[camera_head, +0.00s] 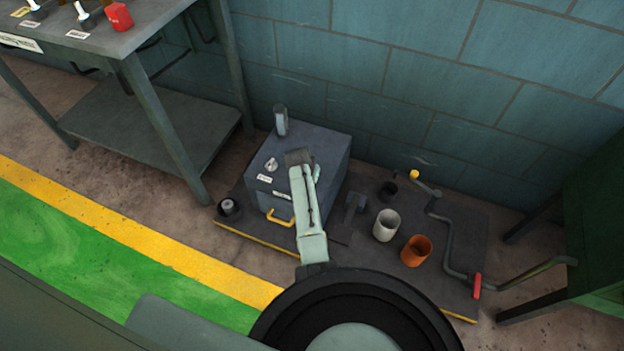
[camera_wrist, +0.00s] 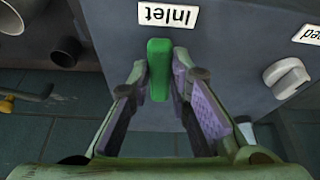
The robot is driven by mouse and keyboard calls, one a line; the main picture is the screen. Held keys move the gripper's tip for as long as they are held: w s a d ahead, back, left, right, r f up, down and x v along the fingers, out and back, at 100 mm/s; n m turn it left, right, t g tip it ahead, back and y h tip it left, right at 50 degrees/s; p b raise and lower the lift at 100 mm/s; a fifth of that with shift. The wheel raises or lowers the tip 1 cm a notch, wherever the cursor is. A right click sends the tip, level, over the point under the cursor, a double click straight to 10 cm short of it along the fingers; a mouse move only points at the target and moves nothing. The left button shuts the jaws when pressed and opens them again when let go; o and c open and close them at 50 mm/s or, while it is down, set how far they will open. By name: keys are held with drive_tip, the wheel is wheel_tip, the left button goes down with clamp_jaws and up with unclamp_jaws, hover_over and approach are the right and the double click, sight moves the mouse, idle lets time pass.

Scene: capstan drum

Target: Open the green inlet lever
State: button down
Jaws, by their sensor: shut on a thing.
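The green inlet lever (camera_wrist: 159,68) sticks out from the dark blue-grey box (camera_wrist: 230,45), beside an upside-down "Inlet" label (camera_wrist: 166,15). My gripper (camera_wrist: 158,82) has its purple-padded fingers on both sides of the lever and is shut on it. In the head view, my gripper (camera_head: 300,160) is over the right part of the box (camera_head: 335,150). A little of the green lever (camera_head: 316,172) shows at its right side; the rest is hidden behind my gripper.
A pale knob (camera_head: 270,165) and a grey upright cylinder (camera_head: 281,120) are on the box, with a yellow handle (camera_head: 281,217) on its front. A white cup (camera_head: 386,225), an orange cup (camera_head: 416,250) and a crank (camera_head: 448,240) lie to the right. A workbench (camera_head: 110,45) stands left.

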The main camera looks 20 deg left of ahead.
drive_tip(key=shift+a+m, duration=0.2)
drive_tip(key=shift+m, duration=0.3)
drive_tip(key=c, duration=1.5)
unclamp_jaws()
drive_tip(key=v, duration=1.2)
drive_tip(key=shift+a, duration=0.25)
